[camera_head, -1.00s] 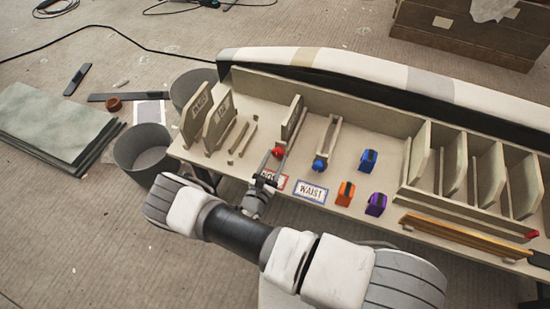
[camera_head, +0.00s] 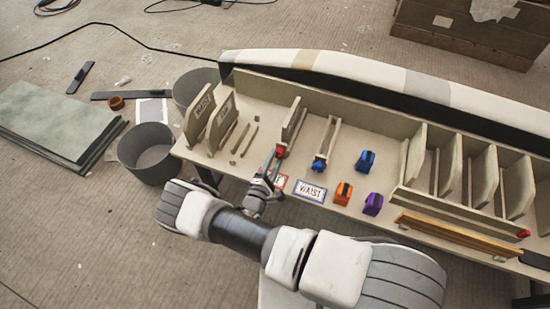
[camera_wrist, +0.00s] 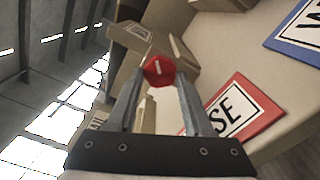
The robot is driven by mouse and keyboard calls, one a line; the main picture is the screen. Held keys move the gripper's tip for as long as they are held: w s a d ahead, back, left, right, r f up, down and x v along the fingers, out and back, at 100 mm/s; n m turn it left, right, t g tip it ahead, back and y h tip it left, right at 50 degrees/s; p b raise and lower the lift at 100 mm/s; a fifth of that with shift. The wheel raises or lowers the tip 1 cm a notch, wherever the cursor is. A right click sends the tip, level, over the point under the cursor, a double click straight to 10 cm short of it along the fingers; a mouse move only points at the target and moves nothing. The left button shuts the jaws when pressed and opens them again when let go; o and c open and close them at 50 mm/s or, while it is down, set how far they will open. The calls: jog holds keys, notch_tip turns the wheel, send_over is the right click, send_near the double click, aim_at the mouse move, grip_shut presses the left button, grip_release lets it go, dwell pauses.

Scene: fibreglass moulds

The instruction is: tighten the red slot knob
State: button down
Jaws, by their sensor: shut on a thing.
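The red slot knob (camera_head: 280,151) sits at the near end of a slotted wooden piece on the bench. In the wrist view the red knob (camera_wrist: 159,70) is a faceted red cap with a pale slot mark on its face. My gripper (camera_wrist: 158,75) has its two fingertips on either side of the knob and is shut on it. In the head view my gripper (camera_head: 274,160) reaches up to the knob from the near edge. A red-bordered label (camera_wrist: 236,112) lies just below it, partly hidden by my gripper in the head view.
A blue knob (camera_head: 319,164) sits on the neighbouring slot, with a blue-bordered label (camera_head: 310,192) before it. Loose blue (camera_head: 366,161), orange (camera_head: 343,193) and purple (camera_head: 373,204) blocks stand to the right. Upright panels (camera_head: 222,122) stand left. A grey bin (camera_head: 146,152) is beside the bench.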

jog(key=m+p, duration=0.1)
jog(key=m, duration=0.3)
jog(key=shift+r+p, duration=0.15)
jog(key=shift+p, duration=0.2)
jog(key=shift+m+p, duration=0.55)
jog(key=shift+m, duration=1.05)
jog(key=shift+c, duration=1.5)
grip_release()
jog(key=shift+s+a, duration=0.1)
